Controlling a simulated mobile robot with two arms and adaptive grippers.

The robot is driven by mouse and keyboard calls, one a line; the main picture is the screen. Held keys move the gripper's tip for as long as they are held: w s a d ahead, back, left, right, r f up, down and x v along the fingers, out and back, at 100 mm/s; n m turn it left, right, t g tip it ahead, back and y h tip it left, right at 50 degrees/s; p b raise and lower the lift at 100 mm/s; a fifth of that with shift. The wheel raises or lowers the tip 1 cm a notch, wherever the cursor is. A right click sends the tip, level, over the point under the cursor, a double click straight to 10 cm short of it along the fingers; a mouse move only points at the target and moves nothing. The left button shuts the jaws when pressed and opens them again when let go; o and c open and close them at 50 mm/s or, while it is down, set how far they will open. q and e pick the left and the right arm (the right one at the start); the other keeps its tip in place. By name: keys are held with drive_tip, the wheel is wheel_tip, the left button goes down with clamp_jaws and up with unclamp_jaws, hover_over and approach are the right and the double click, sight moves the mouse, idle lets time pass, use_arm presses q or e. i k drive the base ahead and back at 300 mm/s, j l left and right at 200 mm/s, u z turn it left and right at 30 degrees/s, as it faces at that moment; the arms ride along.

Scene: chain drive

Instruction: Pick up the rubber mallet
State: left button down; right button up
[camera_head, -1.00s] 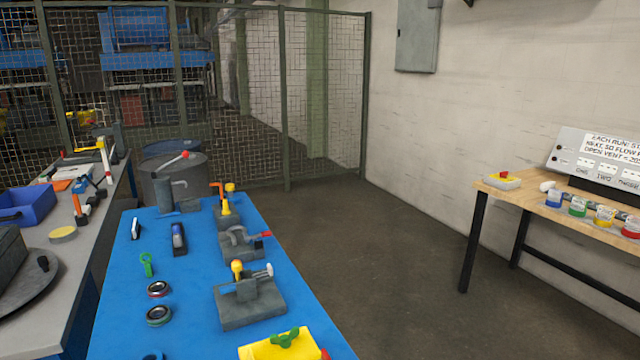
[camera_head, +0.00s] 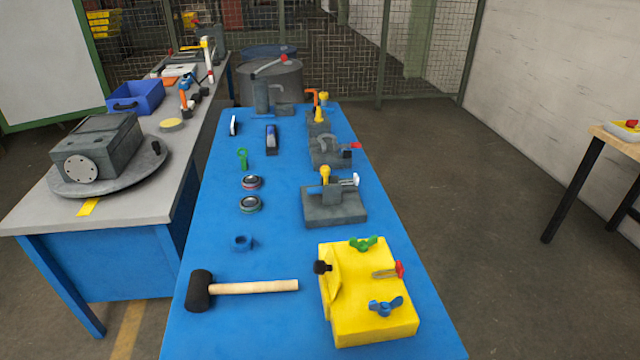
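The rubber mallet (camera_head: 240,288) lies flat near the front of the blue-topped table (camera_head: 290,230). Its black head (camera_head: 199,291) points left, and its pale wooden handle (camera_head: 260,287) reaches right, ending short of a yellow block. Nothing covers or touches it. Neither of my grippers shows in the head view.
The yellow fixture block (camera_head: 365,300) with green, red and blue handles stands right of the mallet. A blue ring (camera_head: 242,243) and two round parts (camera_head: 250,204) lie behind it. Grey clamp fixtures (camera_head: 334,204) line the right side. A grey bench (camera_head: 130,200) stands left.

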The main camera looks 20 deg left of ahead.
sight(200, 287)
drive_tip(key=u, duration=1.2)
drive_tip(key=j+z, duration=0.1)
drive_tip(key=z, duration=0.15)
drive_tip(key=k, duration=0.05)
